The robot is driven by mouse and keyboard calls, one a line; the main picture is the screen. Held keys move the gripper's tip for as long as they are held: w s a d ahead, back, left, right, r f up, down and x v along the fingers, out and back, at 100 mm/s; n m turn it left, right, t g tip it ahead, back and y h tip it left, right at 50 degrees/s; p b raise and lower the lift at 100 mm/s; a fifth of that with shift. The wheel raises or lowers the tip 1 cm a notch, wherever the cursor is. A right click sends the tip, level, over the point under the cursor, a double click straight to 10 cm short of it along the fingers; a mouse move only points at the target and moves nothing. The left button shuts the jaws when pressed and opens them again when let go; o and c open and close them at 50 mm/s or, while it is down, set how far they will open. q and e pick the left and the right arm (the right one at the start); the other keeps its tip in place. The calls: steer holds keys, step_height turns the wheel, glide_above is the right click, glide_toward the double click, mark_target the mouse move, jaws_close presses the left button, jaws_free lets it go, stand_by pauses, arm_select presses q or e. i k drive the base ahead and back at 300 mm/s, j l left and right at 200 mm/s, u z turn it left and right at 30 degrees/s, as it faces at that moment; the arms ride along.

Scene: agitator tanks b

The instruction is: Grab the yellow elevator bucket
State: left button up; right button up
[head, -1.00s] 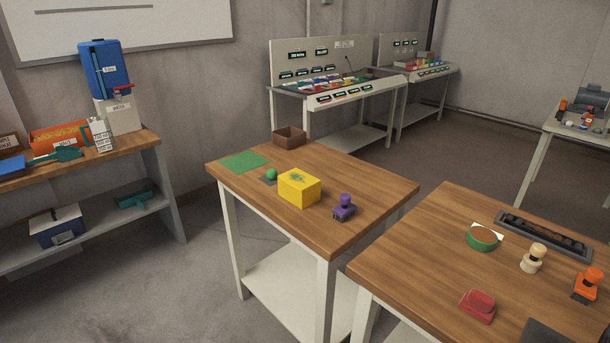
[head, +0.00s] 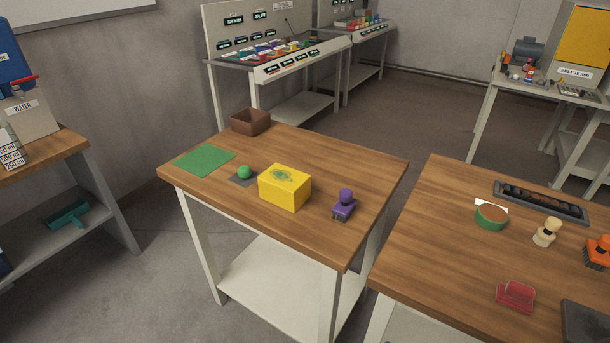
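A yellow box-shaped thing (head: 284,187) with a green mark on its top stands on the middle wooden table (head: 300,240) in the head view. It is the largest yellow thing on that table, but I cannot tell from its shape whether it is the elevator bucket. Small coloured pieces, some of them yellow, lie on the far sloped bench (head: 290,50), too small to make out. Neither of my grippers is in view.
Near the yellow box are a green ball (head: 244,172), a purple knobbed tool (head: 344,204), a green mat (head: 204,161) and a brown open box (head: 250,122). The right table holds a red piece (head: 516,296) and a black tray (head: 541,201). A floor gap separates the left shelf.

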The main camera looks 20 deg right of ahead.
mark_target(287, 188)
steer(key=i+j+z, duration=0.25)
steer(key=z, duration=0.15)
steer(key=i+j+z, duration=0.2)
steer(key=j+z, duration=0.15)
